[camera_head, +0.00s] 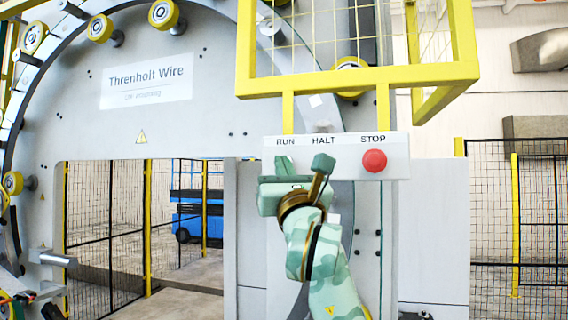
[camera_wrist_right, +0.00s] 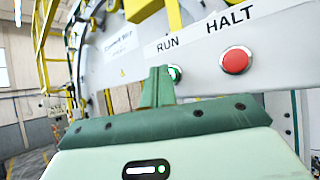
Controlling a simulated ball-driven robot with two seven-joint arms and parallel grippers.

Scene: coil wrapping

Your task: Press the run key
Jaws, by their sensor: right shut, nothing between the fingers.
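The white control panel (camera_head: 340,146) carries the labels RUN, HALT and STOP. In the wrist view the green run key (camera_wrist_right: 175,73) shows under the word RUN, partly hidden behind my fingers. My right gripper (camera_wrist_right: 158,76) is shut and empty, with its fingertips in front of the key's left part. I cannot tell whether they touch it. In the head view my right gripper (camera_head: 287,168) is under the RUN label and hides most of the key. My left gripper is not in view.
A red button (camera_wrist_right: 236,60) sits under HALT, right of my fingers. Another red button (camera_head: 374,160) sits under STOP. A yellow guard frame (camera_head: 360,80) stands above the panel. The large grey wrapping machine (camera_head: 95,120) is at the left.

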